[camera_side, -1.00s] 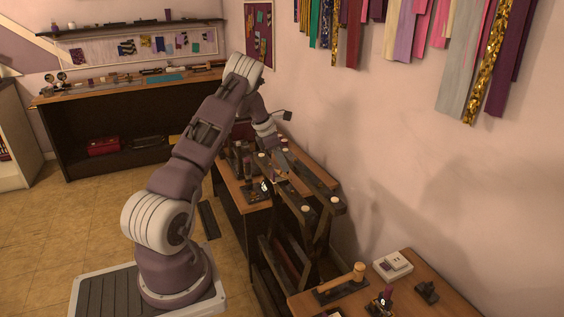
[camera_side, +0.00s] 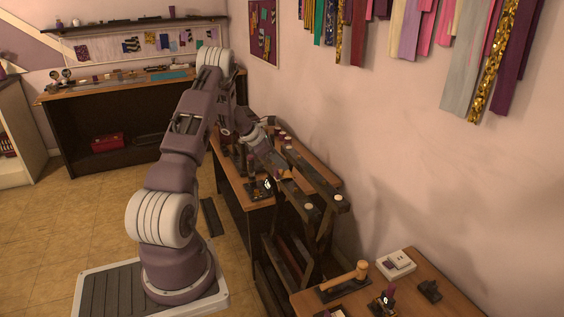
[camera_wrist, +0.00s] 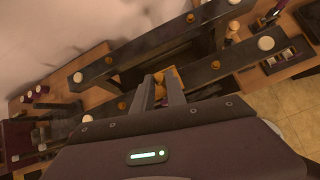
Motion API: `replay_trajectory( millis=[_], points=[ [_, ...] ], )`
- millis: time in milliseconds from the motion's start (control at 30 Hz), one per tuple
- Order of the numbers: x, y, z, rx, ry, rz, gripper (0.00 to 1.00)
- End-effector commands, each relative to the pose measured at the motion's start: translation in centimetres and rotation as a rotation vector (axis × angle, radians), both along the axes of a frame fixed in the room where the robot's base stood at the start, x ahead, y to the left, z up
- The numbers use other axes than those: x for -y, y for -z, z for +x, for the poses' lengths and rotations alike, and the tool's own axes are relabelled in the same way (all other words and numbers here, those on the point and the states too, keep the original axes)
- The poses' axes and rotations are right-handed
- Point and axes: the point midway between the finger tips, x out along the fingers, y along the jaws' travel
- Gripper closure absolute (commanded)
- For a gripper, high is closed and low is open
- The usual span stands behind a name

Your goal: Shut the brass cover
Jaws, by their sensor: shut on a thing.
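A small brass-coloured piece (camera_wrist: 173,74), which looks like the brass cover, shows at my fingertips in the wrist view. It sits between two dark beams, and my fingers hide part of it. My gripper (camera_wrist: 160,80) is shut on it; how far the cover is swung open cannot be told. In the side view my gripper (camera_side: 284,173) reaches down over the dark frame (camera_side: 318,193) at the near end of the bench, and the cover is too small to make out there.
Dark beams with pale round knobs (camera_wrist: 266,43) run on both sides of my fingers. Small purple-topped pots (camera_wrist: 38,92) stand on the bench to the left. A separate bench (camera_side: 420,275) stands at the front right.

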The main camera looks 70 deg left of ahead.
Motion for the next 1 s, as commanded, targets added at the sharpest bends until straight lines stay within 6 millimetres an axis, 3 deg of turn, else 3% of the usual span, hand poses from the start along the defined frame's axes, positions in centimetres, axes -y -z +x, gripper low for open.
replay_trajectory(
  millis=[67,100,200,500,800,1000],
  points=[
    [-0.1,0.1,-0.1,-0.004,-0.001,0.002,1.0],
    [-0.1,0.1,-0.2,-0.004,-0.001,0.002,0.78],
    [-0.1,0.1,-0.1,-0.004,0.0,0.001,0.62],
    [-0.1,-0.2,-0.2,-0.003,-0.001,0.001,0.62],
    [-0.3,-4.5,-3.7,-0.003,-0.002,0.001,0.62],
    [-0.3,-5.5,-4.5,-0.003,-0.001,0.0,0.62]
  ],
)
